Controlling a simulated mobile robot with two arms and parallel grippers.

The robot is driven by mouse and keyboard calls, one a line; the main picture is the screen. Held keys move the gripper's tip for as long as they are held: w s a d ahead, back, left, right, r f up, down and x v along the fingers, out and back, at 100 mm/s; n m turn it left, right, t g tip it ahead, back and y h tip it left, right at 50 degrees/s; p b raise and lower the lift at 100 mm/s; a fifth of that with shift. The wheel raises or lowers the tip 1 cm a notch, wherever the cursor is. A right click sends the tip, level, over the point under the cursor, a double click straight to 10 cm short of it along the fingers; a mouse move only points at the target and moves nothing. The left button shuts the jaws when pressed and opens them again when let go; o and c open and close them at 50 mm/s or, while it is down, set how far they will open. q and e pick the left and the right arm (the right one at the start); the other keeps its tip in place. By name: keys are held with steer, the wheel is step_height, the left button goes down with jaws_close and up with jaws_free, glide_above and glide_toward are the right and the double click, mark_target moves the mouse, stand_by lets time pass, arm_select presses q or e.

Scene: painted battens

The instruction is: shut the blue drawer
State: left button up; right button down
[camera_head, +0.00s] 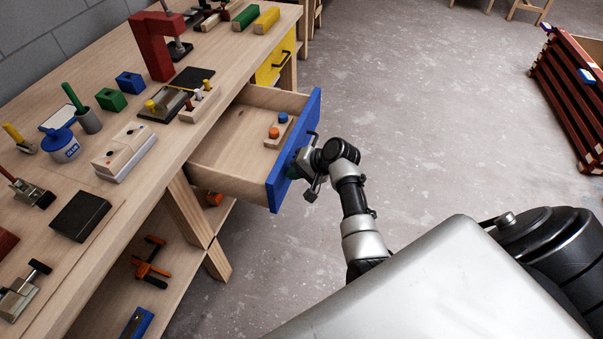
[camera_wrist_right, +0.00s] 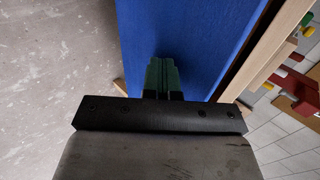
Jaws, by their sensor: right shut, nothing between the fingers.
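The blue drawer (camera_head: 277,183) stands pulled out of the workbench, its wooden box open to view with a small block holding an orange and a blue peg inside. My right gripper (camera_head: 299,163) is at the outer face of the blue front, close to the dark handle (camera_head: 312,141). In the right wrist view, the shut green-tipped fingers (camera_wrist_right: 162,75) point at the blue panel (camera_wrist_right: 190,35), with nothing between them. Whether the fingertips touch the panel cannot be told. My left gripper is not in view.
The workbench top (camera_head: 130,195) carries tools, blocks and a red press (camera_head: 158,48). A yellow drawer (camera_head: 272,65) with a dark handle sits farther back. The lower shelf holds an orange clamp (camera_head: 151,262). Grey floor right of the drawer is clear; dark red crates (camera_head: 570,90) stand far right.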

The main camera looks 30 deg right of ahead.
steer(key=w+a, duration=0.2)
steer(key=w+a+b, duration=0.1)
steer(key=w+a, duration=0.1)
steer(key=w, duration=0.1)
steer(key=w+a+b, duration=0.1)
steer(key=w+a, duration=0.2)
steer(key=shift+w+f, duration=0.1)
steer(key=shift+w, duration=0.1)
steer(key=w+a+b, duration=0.2)
steer(key=w+a, duration=0.1)
steer(key=w+a+b, duration=0.3)
steer(key=w, duration=0.1)
steer(key=shift+a, duration=0.1)
steer(key=shift+w+a+b, duration=0.4)
steer(key=shift+w+b, duration=0.05)
steer(key=shift+w, duration=0.1)
